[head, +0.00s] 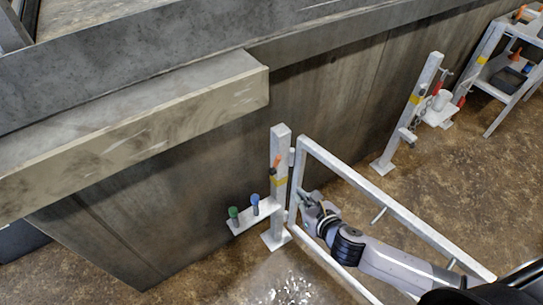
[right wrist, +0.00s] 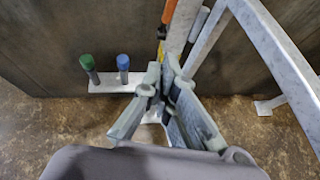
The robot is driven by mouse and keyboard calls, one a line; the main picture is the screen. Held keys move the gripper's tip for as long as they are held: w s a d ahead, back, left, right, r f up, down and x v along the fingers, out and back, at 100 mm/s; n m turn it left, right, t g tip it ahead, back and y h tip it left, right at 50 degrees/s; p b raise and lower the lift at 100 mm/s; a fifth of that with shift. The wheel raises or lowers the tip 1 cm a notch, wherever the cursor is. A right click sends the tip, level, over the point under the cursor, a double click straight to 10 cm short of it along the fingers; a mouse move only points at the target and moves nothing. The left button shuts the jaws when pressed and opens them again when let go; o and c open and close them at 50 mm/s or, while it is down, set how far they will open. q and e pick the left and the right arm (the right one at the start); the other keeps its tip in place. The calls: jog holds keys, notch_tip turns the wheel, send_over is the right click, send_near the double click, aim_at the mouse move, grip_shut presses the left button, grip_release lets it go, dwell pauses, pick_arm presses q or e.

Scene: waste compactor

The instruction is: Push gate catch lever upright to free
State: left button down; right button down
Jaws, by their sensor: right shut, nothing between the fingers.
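The white gate frame (head: 395,208) stands open from the near post (head: 280,150), and the same frame shows in the right wrist view (right wrist: 275,50). An orange-handled lever (head: 276,162) sits on the near post's side and also shows in the right wrist view (right wrist: 168,12). I cannot tell whether it is the catch lever. My right gripper (head: 304,194) is low beside the post, by the gate's hinge side. Its fingers (right wrist: 163,72) are shut and empty, below and apart from the orange handle. My left gripper is not in view.
A small shelf on the post holds a green-capped peg (head: 233,214) and a blue-capped peg (head: 255,204). A farther post (head: 412,110) carries metal fittings and a red handle (head: 437,82). A shelf rack (head: 500,75) stands at far right. The compactor wall (head: 150,225) runs behind.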

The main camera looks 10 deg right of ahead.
send_near(275, 167)
notch_tip(275, 167, down, 2)
jog(key=w, duration=0.3)
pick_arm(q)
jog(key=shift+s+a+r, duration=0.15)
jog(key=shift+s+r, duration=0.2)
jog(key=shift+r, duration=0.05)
pick_arm(e)
jog(key=shift+w+a, duration=0.35)
jog(key=shift+w, duration=0.1)
